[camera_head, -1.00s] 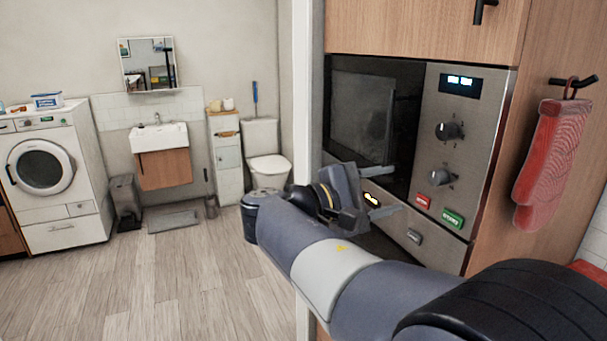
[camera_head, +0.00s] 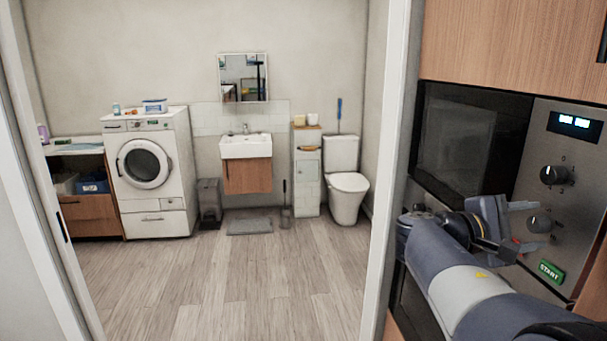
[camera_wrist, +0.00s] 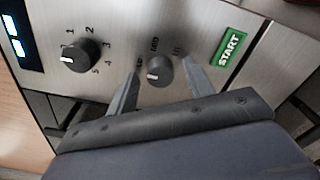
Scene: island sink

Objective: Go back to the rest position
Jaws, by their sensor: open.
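My gripper (camera_head: 526,224) is at the right in the head view, in front of the microwave's steel control panel (camera_head: 572,181). The upper knob (camera_wrist: 80,54) and the green START button (camera_wrist: 229,48) lie to either side. My arm reaches in from the lower right of the head view.
The microwave door (camera_head: 464,140) sits in a wooden cabinet (camera_head: 515,45). A white door frame (camera_head: 390,170) stands left of my arm.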

